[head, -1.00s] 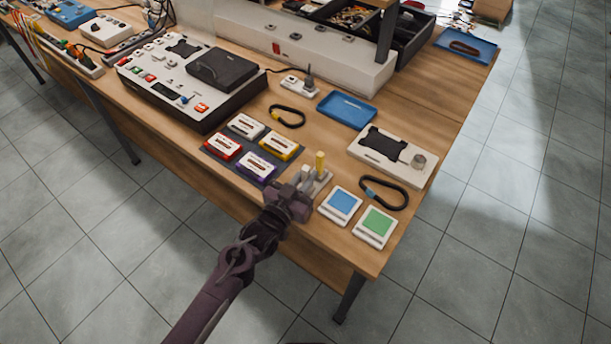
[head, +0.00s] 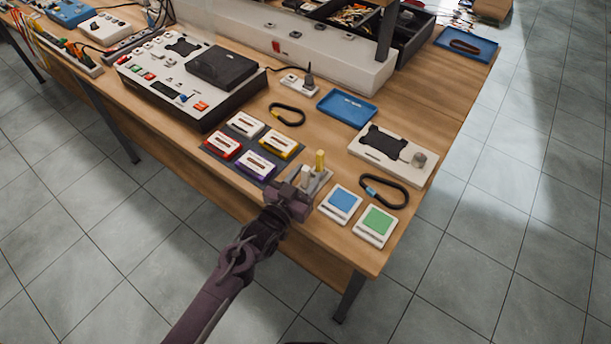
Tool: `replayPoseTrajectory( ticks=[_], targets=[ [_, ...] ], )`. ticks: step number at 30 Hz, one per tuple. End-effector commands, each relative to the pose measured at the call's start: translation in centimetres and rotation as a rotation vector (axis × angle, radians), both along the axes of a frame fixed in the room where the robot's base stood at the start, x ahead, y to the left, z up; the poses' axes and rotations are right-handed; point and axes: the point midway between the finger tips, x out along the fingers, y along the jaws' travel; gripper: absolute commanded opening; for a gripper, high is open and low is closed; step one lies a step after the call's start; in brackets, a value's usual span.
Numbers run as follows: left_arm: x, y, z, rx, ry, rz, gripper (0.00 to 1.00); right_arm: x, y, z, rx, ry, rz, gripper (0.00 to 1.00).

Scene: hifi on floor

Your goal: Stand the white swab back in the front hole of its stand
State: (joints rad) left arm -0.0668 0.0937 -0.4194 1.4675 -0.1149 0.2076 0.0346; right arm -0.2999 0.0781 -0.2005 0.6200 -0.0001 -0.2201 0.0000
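The grey swab stand (head: 323,181) sits near the table's front edge, left of the blue pad. A yellow swab (head: 320,160) stands upright in its rear part. A short white piece, seemingly the white swab (head: 305,174), shows upright just beyond my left gripper, at the stand's front left. My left gripper (head: 298,193) is at the front of the stand, and its own body hides its fingertips and the swab's lower end. I cannot tell whether it touches or grips the swab, or whether the swab is in the hole. My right gripper is out of view.
Several cassettes on a dark mat (head: 211,150) lie left of the stand. A blue pad (head: 341,203) and a green pad (head: 377,222) lie to its right. A black strap (head: 385,191) and a blue tray (head: 347,109) are further back.

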Motion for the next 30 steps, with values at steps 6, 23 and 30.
replayPoseTrajectory(
  ticks=[6,23,30],
  targets=[
    [-0.1,0.0,0.0,0.001,0.001,0.000,0.40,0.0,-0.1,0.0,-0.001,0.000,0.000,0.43],
    [-6.3,3.8,-0.1,0.001,0.001,0.001,0.40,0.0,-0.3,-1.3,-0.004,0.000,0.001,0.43],
    [-6.7,4.0,1.0,0.000,0.000,0.000,0.40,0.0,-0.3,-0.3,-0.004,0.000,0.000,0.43]
  ],
)
